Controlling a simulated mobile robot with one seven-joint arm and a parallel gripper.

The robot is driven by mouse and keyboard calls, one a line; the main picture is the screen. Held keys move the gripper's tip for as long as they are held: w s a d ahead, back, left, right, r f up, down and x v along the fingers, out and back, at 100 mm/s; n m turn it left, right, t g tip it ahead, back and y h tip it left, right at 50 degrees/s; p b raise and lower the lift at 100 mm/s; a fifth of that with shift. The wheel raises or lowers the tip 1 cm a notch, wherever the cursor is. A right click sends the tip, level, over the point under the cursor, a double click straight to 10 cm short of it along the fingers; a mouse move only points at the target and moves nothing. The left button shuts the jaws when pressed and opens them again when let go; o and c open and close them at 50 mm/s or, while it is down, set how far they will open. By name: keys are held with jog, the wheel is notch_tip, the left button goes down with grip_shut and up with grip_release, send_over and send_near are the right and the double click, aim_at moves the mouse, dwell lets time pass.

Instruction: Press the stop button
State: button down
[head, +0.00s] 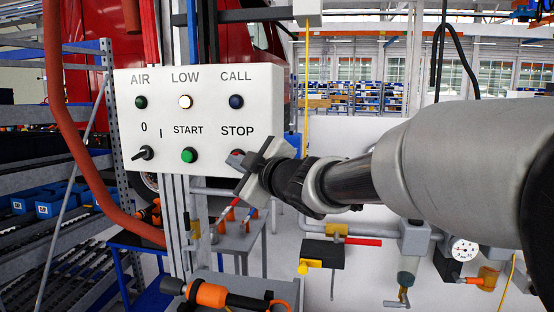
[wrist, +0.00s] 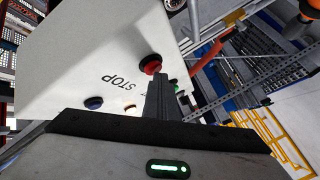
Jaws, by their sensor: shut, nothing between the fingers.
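The white control panel (head: 205,105) carries labelled lamps and buttons. The red stop button (head: 236,157) is under the word STOP at the panel's lower right, partly hidden behind my gripper (head: 255,168). In the wrist view the red stop button (wrist: 150,64) shows plainly on the panel (wrist: 95,65). My gripper's shut fingers (wrist: 160,96) point at it, with the tips just below it in the picture. Nothing is between the fingers. I cannot tell whether the tips touch the button.
The green START button (head: 189,155) and a black rotary switch (head: 143,153) are left of the stop button. A thick orange-red hose (head: 68,130) hangs at the left. Hanging tools and a gauge (head: 464,249) are at the lower right.

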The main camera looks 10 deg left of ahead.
jog(key=shift+s, duration=0.1)
jog(key=shift+s+f+b, duration=0.1)
jog(key=shift+s+b, duration=0.25)
jog(key=shift+s, duration=0.4)
jog(key=shift+s, duration=0.1)
jog(key=shift+s+a+b, duration=0.15)
jog(key=shift+s+b, duration=0.25)
jog(key=shift+s, duration=0.85)
jog(key=shift+s+a+b, duration=0.1)
jog(key=shift+s+b, duration=0.3)
jog(key=shift+s, duration=0.8)
